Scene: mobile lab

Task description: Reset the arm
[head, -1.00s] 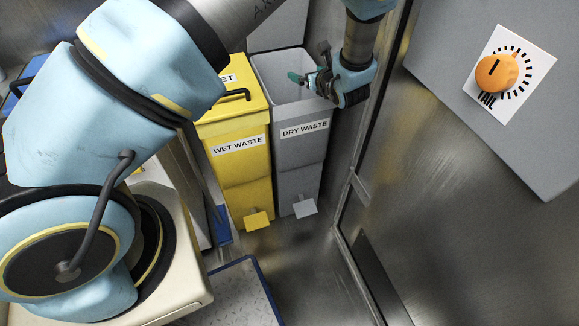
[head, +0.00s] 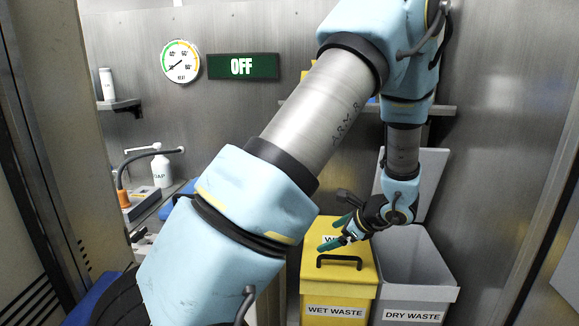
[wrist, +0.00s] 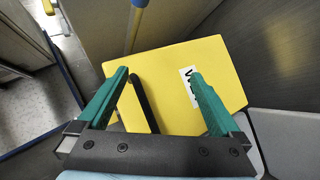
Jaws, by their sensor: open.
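My arm reaches across the head view, bent down at its far end. My gripper (head: 336,232) hangs above the yellow wet waste bin (head: 333,290), near the side facing the grey bin. Its green fingers are apart with nothing between them. In the wrist view the spread fingers (wrist: 160,73) frame the yellow lid (wrist: 178,65), its black handle (wrist: 145,103) and part of a label. The lid is shut. I cannot tell how far the fingertips are from it.
The grey dry waste bin (head: 415,285) stands open at right, its lid raised against the wall. A counter at left holds a soap bottle (head: 161,168) and a hose.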

